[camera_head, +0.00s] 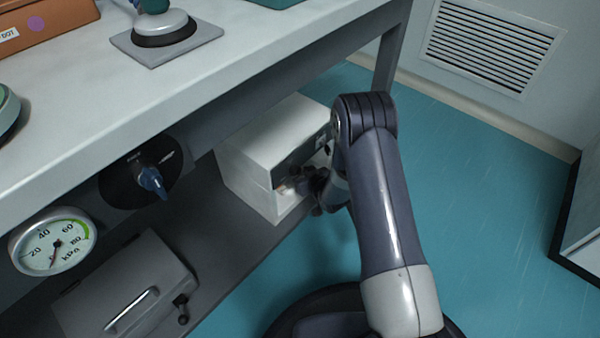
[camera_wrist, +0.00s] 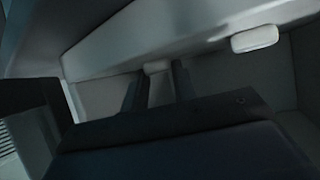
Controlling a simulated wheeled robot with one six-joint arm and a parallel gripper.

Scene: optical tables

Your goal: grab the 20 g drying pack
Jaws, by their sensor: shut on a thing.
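My gripper (camera_head: 303,184) reaches into the dark front opening of a white box (camera_head: 262,150) on the lower shelf. In the dim wrist view my gripper's two dark fingers (camera_wrist: 157,75) are closed on a small pale pack (camera_wrist: 158,88). No label or weight can be read on it, so I cannot tell which size it is. A second pale, rounded pack (camera_wrist: 255,38) lies apart, to the right of the fingers, inside the box. In the head view the packs are hidden by the box and my arm.
The table top (camera_head: 235,50) overhangs the shelf. A pressure gauge (camera_head: 53,242), a blue knob (camera_head: 152,180) and a grey lidded case (camera_head: 125,290) are at left. The blue floor (camera_head: 480,200) at right is clear. A dark-edged cabinet (camera_head: 580,220) stands far right.

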